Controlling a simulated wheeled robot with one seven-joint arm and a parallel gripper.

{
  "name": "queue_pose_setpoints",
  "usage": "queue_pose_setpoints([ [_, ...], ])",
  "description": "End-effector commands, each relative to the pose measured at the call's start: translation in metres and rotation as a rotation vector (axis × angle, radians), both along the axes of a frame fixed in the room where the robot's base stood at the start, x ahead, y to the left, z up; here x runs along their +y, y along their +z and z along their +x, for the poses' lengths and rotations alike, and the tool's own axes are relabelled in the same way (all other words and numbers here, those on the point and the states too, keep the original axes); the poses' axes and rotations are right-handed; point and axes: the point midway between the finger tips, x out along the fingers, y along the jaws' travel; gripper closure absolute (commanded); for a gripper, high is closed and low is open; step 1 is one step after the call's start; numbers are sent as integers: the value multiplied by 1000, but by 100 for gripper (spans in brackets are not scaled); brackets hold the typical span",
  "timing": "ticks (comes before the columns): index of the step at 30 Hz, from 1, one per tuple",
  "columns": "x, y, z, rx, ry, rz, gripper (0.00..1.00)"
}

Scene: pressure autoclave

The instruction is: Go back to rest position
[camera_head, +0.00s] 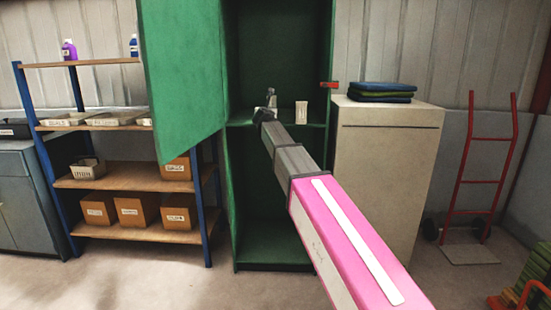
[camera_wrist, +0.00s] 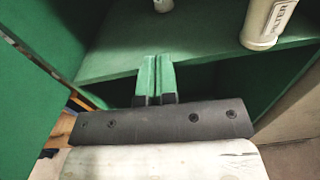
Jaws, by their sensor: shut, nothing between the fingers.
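My gripper (camera_wrist: 154,78) shows in the wrist view with its two green-tipped fingers together and nothing between them. It is at the front edge of the shelf (camera_wrist: 110,62) inside the green cabinet. In the head view my arm reaches forward to the open cabinet (camera_head: 285,45); the fingers cannot be made out there. A white cylinder labelled FILTER (camera_wrist: 266,20) stands on the shelf to the right, apart from my fingers. It also shows in the head view (camera_head: 301,112). A small pale object (camera_wrist: 163,5) stands further back, mostly cut off by the frame.
The cabinet's green door (camera_head: 182,75) stands open on the left. A shelving rack (camera_head: 135,181) with boxes stands left of it. A beige cabinet (camera_head: 385,170) with folded cloths (camera_head: 381,90) stands right, then a red hand truck (camera_head: 477,180). The floor in front is clear.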

Motion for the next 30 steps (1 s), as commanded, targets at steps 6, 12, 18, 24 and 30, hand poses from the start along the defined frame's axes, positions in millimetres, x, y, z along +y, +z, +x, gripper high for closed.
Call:
queue_pose_setpoints([
  [6, -20, -32, -8, 49, -40, 129, 100],
  [12, -44, -75, -20, 113, -104, 304, 100],
  [18, -81, -140, -43, 200, -223, 566, 100],
  [24, -134, -241, -97, 307, -473, 984, 100],
  [30, -180, -339, -171, 362, -823, 1411, 100],
])
